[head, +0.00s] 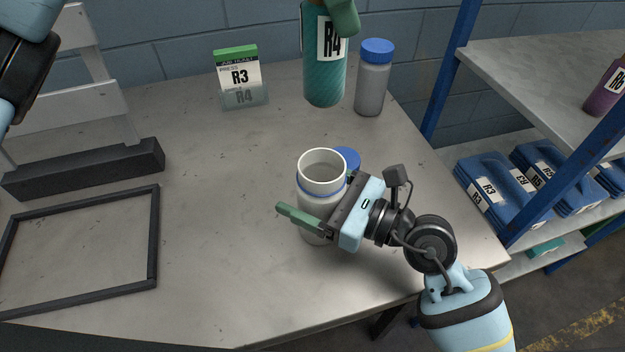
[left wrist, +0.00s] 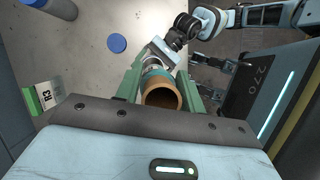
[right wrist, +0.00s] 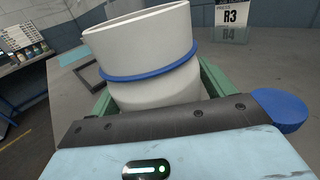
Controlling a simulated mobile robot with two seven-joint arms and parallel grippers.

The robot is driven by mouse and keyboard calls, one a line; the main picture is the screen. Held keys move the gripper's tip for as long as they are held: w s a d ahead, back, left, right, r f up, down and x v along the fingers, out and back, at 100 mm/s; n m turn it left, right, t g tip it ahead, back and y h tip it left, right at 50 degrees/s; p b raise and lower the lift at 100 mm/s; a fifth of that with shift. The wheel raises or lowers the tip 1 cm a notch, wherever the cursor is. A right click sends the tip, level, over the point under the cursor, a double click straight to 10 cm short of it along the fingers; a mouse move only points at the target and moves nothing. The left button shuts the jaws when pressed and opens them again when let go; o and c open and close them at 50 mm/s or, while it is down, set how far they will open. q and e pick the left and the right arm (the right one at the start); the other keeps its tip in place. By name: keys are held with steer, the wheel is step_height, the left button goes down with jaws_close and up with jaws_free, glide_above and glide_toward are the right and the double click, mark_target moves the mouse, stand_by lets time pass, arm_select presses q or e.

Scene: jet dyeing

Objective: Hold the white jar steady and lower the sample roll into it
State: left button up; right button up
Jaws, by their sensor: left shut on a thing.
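The teal sample roll (head: 325,75), labelled R4, hangs upright in my left gripper (head: 332,8), whose fingers are partly cut off at the top of the head view. The roll's open brown core (left wrist: 165,94) shows between the green fingers in the left wrist view. The roll's lower end is clear of the jar and looks higher than its rim. The open white jar (head: 322,170) with a blue ring stands upright on the table. My right gripper (head: 312,222) is shut around the jar's body, with a green finger on each side in the right wrist view (right wrist: 155,100).
A blue lid (head: 349,157) lies just behind the jar. A grey bottle with a blue cap (head: 372,85) and an R3/R4 card (head: 240,78) stand at the back. A black frame (head: 154,240) lies at left. A shelf with blue boxes (head: 490,190) is at right.

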steer(key=c, duration=0.9)
arm_select(q)
step_height(320, 180, down, 13)
arm_select(e)
steer(key=shift+o, duration=0.2)
stand_by(1.1)
arm_select(q)
steer(key=o, duration=1.1)
steer(key=v, duration=1.2)
arm_select(e)
steer(key=o, duration=1.1)
steer(key=shift+d, duration=0.1)
